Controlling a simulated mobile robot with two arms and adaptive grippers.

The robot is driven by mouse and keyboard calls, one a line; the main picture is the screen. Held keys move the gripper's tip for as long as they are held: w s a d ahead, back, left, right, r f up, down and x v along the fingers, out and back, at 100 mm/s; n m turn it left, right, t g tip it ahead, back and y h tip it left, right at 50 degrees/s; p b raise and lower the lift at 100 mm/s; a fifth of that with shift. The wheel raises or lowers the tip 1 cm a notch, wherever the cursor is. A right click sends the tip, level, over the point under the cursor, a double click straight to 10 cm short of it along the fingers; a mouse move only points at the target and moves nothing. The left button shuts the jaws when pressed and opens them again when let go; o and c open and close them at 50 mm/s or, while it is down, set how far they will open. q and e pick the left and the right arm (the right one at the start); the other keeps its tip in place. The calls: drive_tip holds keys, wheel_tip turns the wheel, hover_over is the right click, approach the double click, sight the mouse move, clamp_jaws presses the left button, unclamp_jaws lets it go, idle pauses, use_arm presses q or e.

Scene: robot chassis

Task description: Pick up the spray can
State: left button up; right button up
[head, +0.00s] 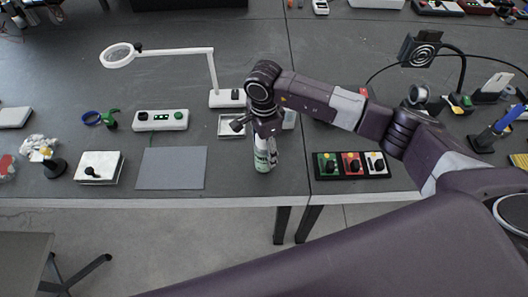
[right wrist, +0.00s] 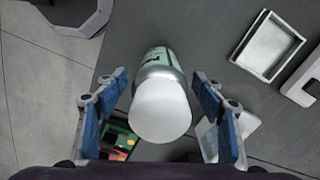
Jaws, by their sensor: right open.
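The spray can (head: 263,158) stands upright near the front edge of the table, a white and green can below my right gripper in the head view. In the right wrist view the spray can (right wrist: 160,104) shows its white cap towards the camera, with its green label beyond. My right gripper (right wrist: 161,100) is open, with one blue-padded finger on each side of the can and gaps between. In the head view my right gripper (head: 268,138) is at the top of the can, and its fingers are partly hidden. My left gripper is not in view.
A grey mat (head: 171,168) lies left of the can. A black panel with coloured switches (head: 350,165) lies to the right. An open white tray (head: 231,126) and a magnifier lamp (head: 212,68) stand behind. The table's front edge is close to the can.

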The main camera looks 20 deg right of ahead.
drive_tip(key=shift+c, duration=0.4)
drive_tip(key=c, duration=1.3)
drive_tip(key=shift+c, duration=0.4)
drive_tip(key=shift+w+r, duration=0.1)
